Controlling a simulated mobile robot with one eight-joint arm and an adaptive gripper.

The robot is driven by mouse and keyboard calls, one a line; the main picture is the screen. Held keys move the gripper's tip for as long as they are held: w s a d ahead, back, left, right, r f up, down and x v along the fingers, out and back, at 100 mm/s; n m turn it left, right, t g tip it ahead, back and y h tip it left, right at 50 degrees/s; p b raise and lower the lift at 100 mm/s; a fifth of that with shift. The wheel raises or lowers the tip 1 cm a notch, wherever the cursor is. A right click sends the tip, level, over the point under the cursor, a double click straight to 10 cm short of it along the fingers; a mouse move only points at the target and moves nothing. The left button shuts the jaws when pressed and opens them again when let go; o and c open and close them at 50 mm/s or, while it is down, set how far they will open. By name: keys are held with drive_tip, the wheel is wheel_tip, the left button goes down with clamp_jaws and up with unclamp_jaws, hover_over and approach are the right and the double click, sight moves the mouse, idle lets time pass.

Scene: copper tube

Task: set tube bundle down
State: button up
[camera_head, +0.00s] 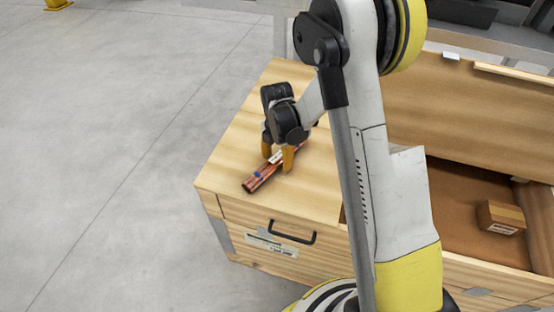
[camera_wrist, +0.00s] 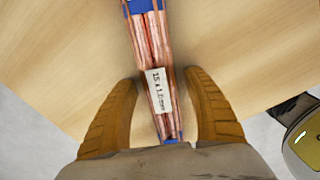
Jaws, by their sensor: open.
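The tube bundle (camera_head: 263,177) is a set of copper tubes with blue bands and a white label. In the head view it lies on the wooden top (camera_head: 238,150) of the crate's left part. My gripper (camera_head: 278,160) is over the bundle, fingers pointing down. In the wrist view the bundle (camera_wrist: 152,60) runs between the two orange fingers of my gripper (camera_wrist: 160,115), with a gap on each side. The gripper is open and holds nothing. The far end of the bundle is partly hidden behind my gripper in the head view.
The crate's front has a black handle (camera_head: 292,236). To the right is an open compartment (camera_head: 460,195) with a small cardboard box (camera_head: 500,217) in it. The wooden top left of the bundle is bare. Grey floor (camera_head: 100,150) is clear at the left.

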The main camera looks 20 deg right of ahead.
wheel_tip(320, 180, up, 12)
drive_tip(key=p, duration=0.5)
wheel_tip(320, 180, up, 14)
drive_tip(key=r+m+t, duration=0.1)
drive_tip(key=m+t, duration=0.2)
drive_tip(key=m, duration=0.8)
hover_over(277, 157)
drive_tip(key=s, duration=0.8)
drive_tip(key=s+r+m+t, duration=0.3)
drive_tip(key=s+m+t, duration=0.1)
drive_tip(key=s+m, duration=0.7)
drive_tip(key=shift+s+r+m, duration=0.25)
drive_tip(key=shift+s+m, duration=0.15)
drive_tip(key=shift+m, duration=0.8)
